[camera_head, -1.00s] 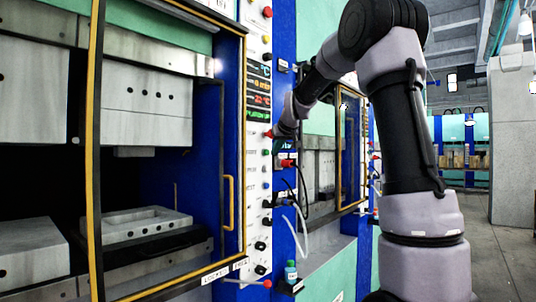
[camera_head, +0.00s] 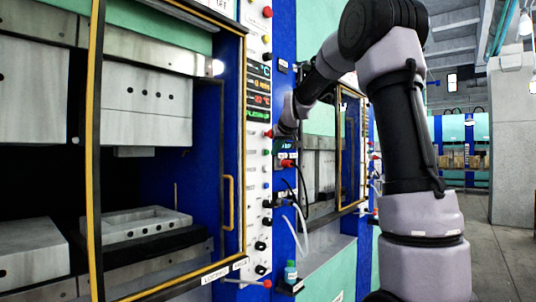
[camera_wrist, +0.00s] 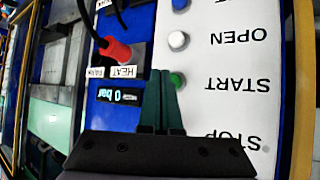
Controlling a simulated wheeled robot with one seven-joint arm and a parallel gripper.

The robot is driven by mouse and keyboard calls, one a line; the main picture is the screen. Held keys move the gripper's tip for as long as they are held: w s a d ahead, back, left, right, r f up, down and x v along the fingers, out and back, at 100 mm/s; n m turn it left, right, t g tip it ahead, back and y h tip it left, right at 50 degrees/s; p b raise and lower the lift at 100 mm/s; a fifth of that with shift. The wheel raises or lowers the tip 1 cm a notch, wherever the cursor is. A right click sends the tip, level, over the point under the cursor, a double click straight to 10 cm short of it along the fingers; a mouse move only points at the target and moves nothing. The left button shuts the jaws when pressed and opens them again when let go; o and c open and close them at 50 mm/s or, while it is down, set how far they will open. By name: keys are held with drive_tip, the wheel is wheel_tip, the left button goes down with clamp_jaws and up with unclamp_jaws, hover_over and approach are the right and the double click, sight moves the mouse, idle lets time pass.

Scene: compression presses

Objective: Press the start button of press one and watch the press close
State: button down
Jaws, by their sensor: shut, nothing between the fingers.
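Press one (camera_head: 145,105) fills the left of the head view, behind a yellow-framed guard door (camera_head: 243,150). Its upper block and lower mould (camera_head: 135,225) stand well apart. The control panel (camera_head: 257,190) runs down its right side, with a lit display (camera_head: 258,92). In the wrist view, the panel labels are upside down. The green START button (camera_wrist: 178,80) lies right at the fingertips of my gripper (camera_wrist: 165,73), whose fingers are shut and empty. I cannot tell whether they touch the button. The head view shows my wrist beside the panel, with the fingertips unclear.
The white button by OPEN (camera_wrist: 178,40) is beside START. A red connector (camera_wrist: 117,50) with a black cable and a small pressure display (camera_wrist: 118,95) are close to my fingers. A second press (camera_head: 320,165) stands behind my arm. The floor at right (camera_head: 490,235) is clear.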

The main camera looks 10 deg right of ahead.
drive_tip(key=shift+w, duration=0.1)
drive_tip(key=shift+w+a, duration=0.25)
idle(0.3)
